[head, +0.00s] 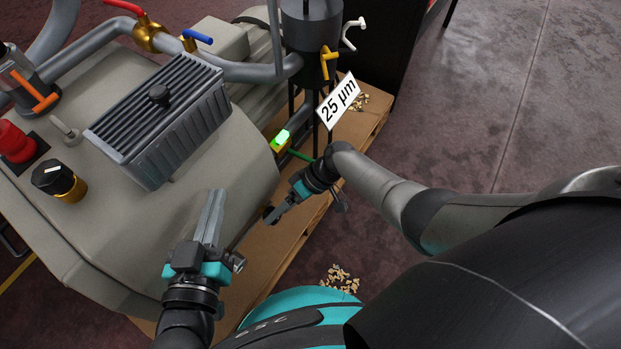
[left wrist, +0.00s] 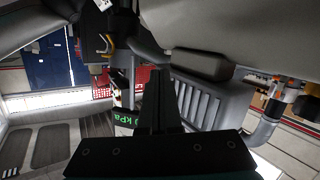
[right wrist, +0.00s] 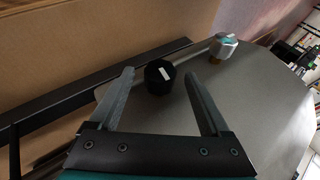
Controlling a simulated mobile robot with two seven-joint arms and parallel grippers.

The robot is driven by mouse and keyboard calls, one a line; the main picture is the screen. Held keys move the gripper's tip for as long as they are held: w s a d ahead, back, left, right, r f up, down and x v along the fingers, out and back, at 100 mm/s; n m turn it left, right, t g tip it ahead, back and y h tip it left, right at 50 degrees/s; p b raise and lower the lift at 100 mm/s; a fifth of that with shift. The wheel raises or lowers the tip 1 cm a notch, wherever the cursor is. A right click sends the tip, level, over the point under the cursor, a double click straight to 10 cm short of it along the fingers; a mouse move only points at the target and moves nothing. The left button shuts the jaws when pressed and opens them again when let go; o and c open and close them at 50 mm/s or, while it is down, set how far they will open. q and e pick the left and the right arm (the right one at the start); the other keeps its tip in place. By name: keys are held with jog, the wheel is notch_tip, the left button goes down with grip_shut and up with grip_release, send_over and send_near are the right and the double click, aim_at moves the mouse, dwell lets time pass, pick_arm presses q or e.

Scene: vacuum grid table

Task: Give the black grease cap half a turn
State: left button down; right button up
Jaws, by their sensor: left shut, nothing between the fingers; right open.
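A round black cap with a white mark (right wrist: 159,78) stands on the grey machine housing in the right wrist view; I take it as the grease cap. In the head view a small dark piece of it (head: 267,212) shows by the right fingertips. My right gripper (head: 275,215) is open; in the right wrist view its fingers (right wrist: 160,90) lie either side of the cap with gaps, and contact does not show. My left gripper (head: 214,198) is shut and empty above the housing's front; its closed fingers show in the left wrist view (left wrist: 166,90).
The grey housing (head: 120,225) carries a black knob with a white line on a brass base (head: 62,181), a red button (head: 14,142) and a finned block (head: 165,115). A "25 µm" sign (head: 338,100) stands behind the right arm. A brown pallet (head: 355,135) lies below.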

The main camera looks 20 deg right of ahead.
pick_arm(q)
jog(key=s+a+f+g+y+p, duration=0.2)
jog(key=a+g+p, duration=0.1)
jog(key=a+g, duration=0.2)
jog(key=s+a+f+g+y+p, duration=0.2)
jog(key=s+a+g+y+p, duration=0.1)
jog(key=a+g, duration=0.2)
jog(key=shift+a+y+p, duration=0.2)
jog(key=shift+y+p, duration=0.1)
pick_arm(e)
jog(key=v, duration=1.3)
jog(key=shift+d+r, duration=0.25)
jog(key=shift+r, duration=0.05)
pick_arm(q)
jog(key=shift+s, duration=0.1)
